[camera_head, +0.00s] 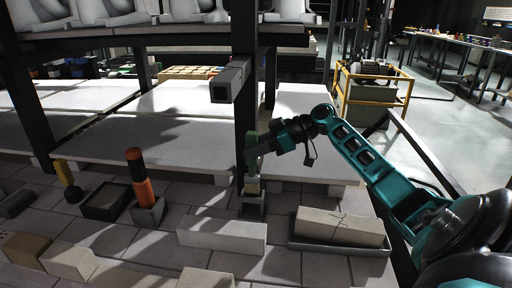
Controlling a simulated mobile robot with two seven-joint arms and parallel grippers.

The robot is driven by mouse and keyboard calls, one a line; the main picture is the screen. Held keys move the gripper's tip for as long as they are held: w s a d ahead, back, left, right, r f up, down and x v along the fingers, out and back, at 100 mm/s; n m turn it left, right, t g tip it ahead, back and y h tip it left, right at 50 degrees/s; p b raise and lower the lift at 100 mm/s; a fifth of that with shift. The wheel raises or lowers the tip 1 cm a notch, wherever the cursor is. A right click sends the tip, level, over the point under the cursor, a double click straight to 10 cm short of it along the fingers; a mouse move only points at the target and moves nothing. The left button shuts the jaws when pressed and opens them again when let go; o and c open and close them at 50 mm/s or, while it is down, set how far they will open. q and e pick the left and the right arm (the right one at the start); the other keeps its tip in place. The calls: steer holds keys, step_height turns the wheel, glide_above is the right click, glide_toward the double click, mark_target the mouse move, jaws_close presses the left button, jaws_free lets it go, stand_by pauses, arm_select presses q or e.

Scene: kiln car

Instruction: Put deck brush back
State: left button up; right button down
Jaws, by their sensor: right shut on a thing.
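My right gripper (256,148) reaches in from the right and is shut on a green-handled tool, which looks to be the deck brush (251,160). The brush is roughly upright beside the dark post, with a pale lower end. Its lower end is at or just above a small grey open holder (252,208); I cannot tell whether it is inside or touching. My left gripper is not in view.
An orange and black tool (139,180) stands in a grey holder. A dark tray (105,202) and a yellow and black tool (68,180) are left of it. Pale blocks (222,235) lie in front; a tray (312,245) holds another block. A dark beam end (230,80) juts out above.

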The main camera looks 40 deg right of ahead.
mark_target(257, 159)
steer(key=shift+f+b, duration=1.35)
steer(key=shift+f, duration=0.55)
stand_by(1.3)
steer(key=shift+f, duration=1.95)
stand_by(0.5)
steer(key=c, duration=0.6)
jaws_free()
steer(key=shift+c, duration=0.2)
steer(key=shift+d, duration=0.1)
steer(key=p+v, duration=0.2)
steer(key=v, duration=0.5)
steer(key=shift+s+d+r, duration=0.15)
steer(key=shift+s+r, duration=0.05)
steer(key=shift+s, duration=0.15)
stand_by(0.7)
